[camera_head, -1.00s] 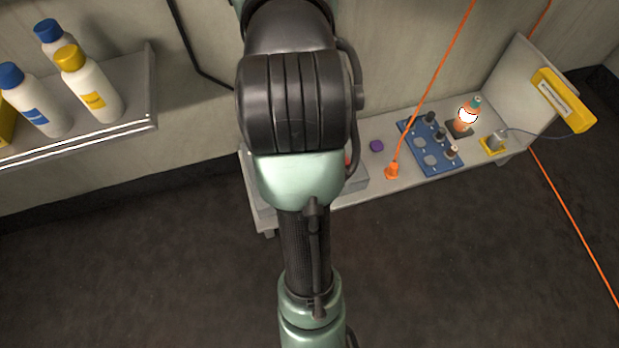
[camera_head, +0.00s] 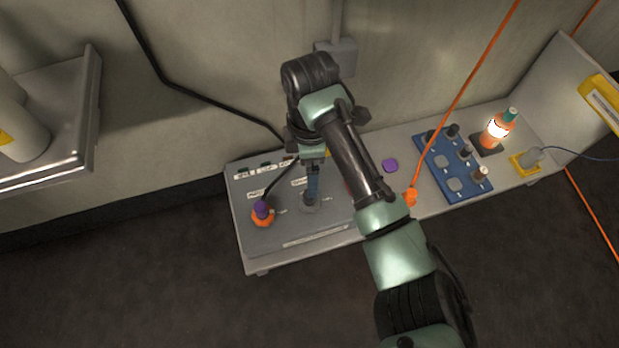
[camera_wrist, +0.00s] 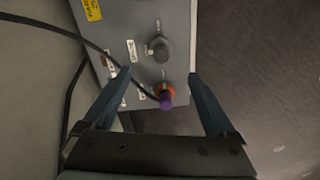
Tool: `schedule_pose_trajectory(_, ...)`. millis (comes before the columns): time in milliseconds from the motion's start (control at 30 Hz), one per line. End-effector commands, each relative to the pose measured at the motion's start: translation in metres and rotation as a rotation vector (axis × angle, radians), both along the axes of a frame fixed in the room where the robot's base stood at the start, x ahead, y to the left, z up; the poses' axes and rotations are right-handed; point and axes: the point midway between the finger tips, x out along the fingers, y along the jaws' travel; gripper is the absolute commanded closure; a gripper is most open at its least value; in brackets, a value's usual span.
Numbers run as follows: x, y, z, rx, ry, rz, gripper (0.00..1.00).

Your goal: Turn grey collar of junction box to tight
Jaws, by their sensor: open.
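The grey junction box (camera_head: 283,226) sits at the left end of the low bench. Its grey collar (camera_head: 309,204) stands near the middle of its top, partly hidden by my finger in the head view. The collar shows clearly in the wrist view (camera_wrist: 158,48), beyond my fingertips. My gripper (camera_head: 313,190) points down over the box, and its open, empty jaws show in the wrist view (camera_wrist: 158,78). An orange collar (camera_head: 263,217) with a purple plug (camera_head: 261,207) stands left of the grey collar. In the wrist view the purple plug (camera_wrist: 165,100) lies between my fingers.
A black cable (camera_head: 160,75) runs down the wall to the box. Right of the box are a purple cap (camera_head: 390,165), an orange plug (camera_head: 410,197) on a cord, a blue panel (camera_head: 447,172) and a lit orange bottle (camera_head: 497,130). A shelf (camera_head: 80,120) juts out at left.

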Motion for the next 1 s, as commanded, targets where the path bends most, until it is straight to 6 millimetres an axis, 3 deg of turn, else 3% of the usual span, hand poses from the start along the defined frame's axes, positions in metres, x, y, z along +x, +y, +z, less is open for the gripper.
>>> schedule_pose_trajectory(600, 0.0, 0.001, -0.102, 0.0, -0.003, -0.001, 0.09)
schedule_pose_trajectory(800, 0.001, 0.0, -0.121, 0.0, -0.004, -0.001, 0.09)
schedule_pose_trajectory(1000, 0.001, 0.001, -0.127, 0.0, -0.004, -0.001, 0.09)
